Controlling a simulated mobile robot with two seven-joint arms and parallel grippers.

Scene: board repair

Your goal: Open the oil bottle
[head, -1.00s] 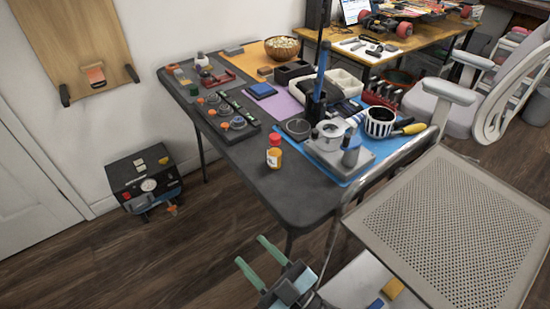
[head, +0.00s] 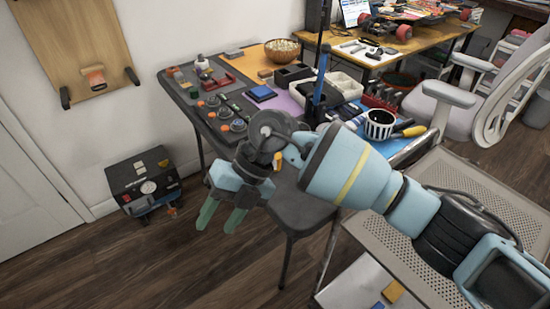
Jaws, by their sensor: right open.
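The oil bottle, orange with a red cap in the earlier head view, stands on the dark table (head: 310,205) and is now almost wholly hidden behind my right arm. Only a small orange patch (head: 277,161), which seems to be the bottle, shows beside the wrist; its cap is hidden. My right gripper (head: 220,218) has green fingers that point down and are apart, with nothing between them. It appears in front of the table's near left edge, to the lower left of the bottle. My left gripper is not in view.
A board with knobs (head: 222,115), a blue box (head: 261,93), a striped cup (head: 379,124) and a wooden bowl (head: 281,50) stand on the table. A black case (head: 143,180) sits on the floor at left. A perforated grey surface (head: 470,175) lies at right.

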